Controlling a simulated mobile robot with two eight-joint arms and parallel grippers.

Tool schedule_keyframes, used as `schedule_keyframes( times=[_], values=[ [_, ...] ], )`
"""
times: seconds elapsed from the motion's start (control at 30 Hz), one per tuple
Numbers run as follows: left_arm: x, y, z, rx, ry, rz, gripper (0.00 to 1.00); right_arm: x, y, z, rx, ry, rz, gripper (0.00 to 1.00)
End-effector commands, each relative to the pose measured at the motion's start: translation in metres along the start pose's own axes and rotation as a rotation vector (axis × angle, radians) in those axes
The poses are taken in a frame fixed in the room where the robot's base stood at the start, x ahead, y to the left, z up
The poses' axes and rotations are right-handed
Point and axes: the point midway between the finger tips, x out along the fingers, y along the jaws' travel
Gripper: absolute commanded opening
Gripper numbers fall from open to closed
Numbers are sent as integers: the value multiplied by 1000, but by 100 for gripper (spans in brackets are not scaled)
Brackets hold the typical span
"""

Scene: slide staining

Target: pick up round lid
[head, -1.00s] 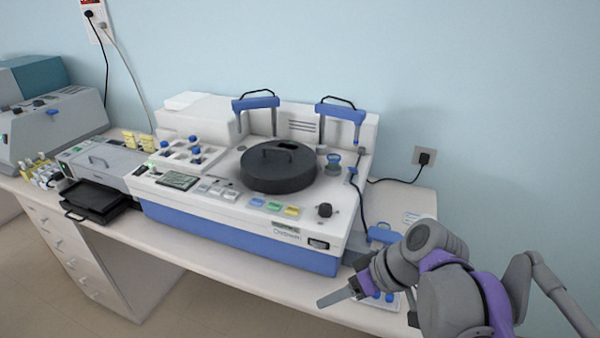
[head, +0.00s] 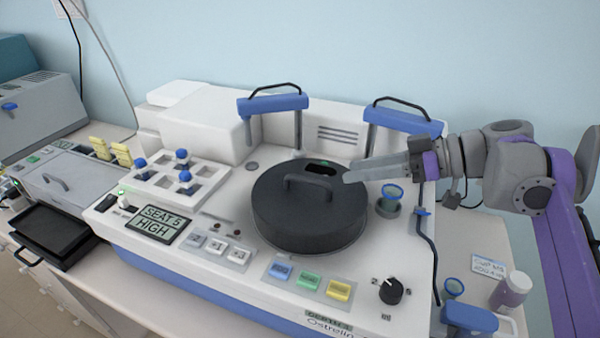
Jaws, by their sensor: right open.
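The round lid (head: 300,215) is dark grey and sits flat on the white machine. It has an arched handle (head: 308,183) on top and a dark slot near its back edge. My right gripper (head: 350,175) reaches in from the right, with its fingers over the lid's right back edge, pointing left toward the handle. A gap shows between the fingertips and the handle. The gripper is open and holds nothing. My left gripper is not in view.
Two blue-topped posts (head: 272,104) with black handles stand behind the lid. A small blue-rimmed cup (head: 390,195) is just right of it. A rack with blue knobs (head: 172,182) is at left; buttons and a black dial (head: 390,291) are in front.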

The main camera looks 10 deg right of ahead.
Motion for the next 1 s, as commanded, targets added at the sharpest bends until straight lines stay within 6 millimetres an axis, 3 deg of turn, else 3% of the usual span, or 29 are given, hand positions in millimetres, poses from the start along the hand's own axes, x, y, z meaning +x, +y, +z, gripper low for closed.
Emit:
schedule_keyframes(
  times=[0.33, 0.57, 0.8, 1.0],
  values=[
    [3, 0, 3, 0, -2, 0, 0, 45, -1, 1, 0, -1, -4, 51],
    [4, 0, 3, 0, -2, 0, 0, 63, -1, 2, 0, -1, -2, 51],
    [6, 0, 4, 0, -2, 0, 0, 99, -2, 5, 0, -1, -3, 51],
    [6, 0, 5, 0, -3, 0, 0, 109, -1, 5, 0, -1, 0, 51]
  ],
)
